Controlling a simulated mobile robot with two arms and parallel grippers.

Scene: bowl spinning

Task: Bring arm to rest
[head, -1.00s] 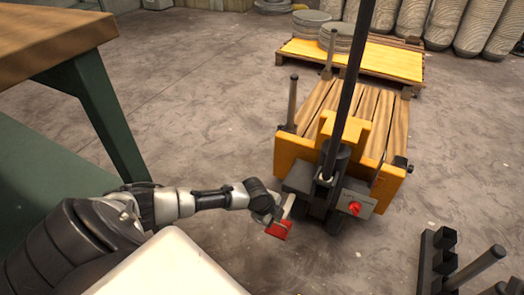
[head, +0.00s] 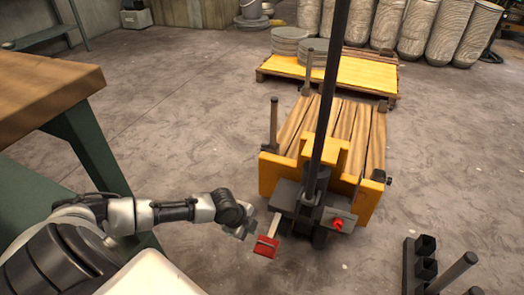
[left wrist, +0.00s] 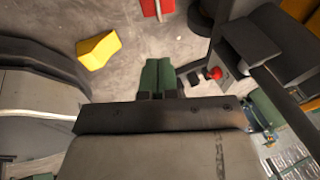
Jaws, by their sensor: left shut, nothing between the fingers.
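My left arm comes in from the lower left in the head view. Its gripper (head: 246,231) is just left of a red pedal (head: 265,247) on a metal lever, apart from it. In the left wrist view the green fingers (left wrist: 158,76) are shut together with nothing between them. The red pedal (left wrist: 156,7) shows at that view's top edge, away from the fingers. The pedal's lever runs to an orange and dark machine (head: 277,174) with a red button (head: 338,224). My right gripper is not in view.
A wooden-topped table (head: 45,90) with green legs stands at the left, close to my arm. A dark rack with posts (head: 425,268) is at the lower right. A yellow pallet (head: 340,78) is behind the machine. Concrete floor (head: 175,130) between table and machine is clear.

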